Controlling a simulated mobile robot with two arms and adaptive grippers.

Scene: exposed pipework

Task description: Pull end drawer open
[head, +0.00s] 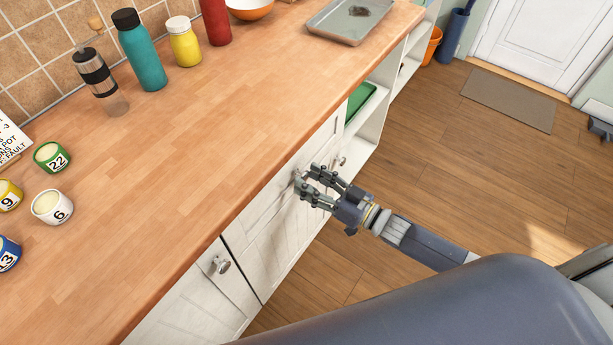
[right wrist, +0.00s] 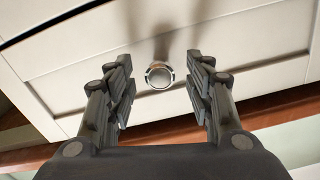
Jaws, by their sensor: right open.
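A white drawer front (head: 266,210) lies under the wooden counter's front edge, next to the open shelves. Its round metal knob (right wrist: 159,75) shows in the right wrist view, between the two fingers and just beyond their tips. My right gripper (head: 307,181) is open at the drawer front, with its fingers on either side of the knob. It also shows in the right wrist view (right wrist: 162,82), with a clear gap between each finger and the knob. In the head view the fingers partly cover the knob. My left gripper is out of view.
Another knob (head: 341,160) is just beyond my gripper, and one (head: 221,265) is on a nearer front. The wooden counter (head: 200,150) holds bottles, numbered pots and a metal tray (head: 350,20). Open shelves (head: 375,110) stand beyond.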

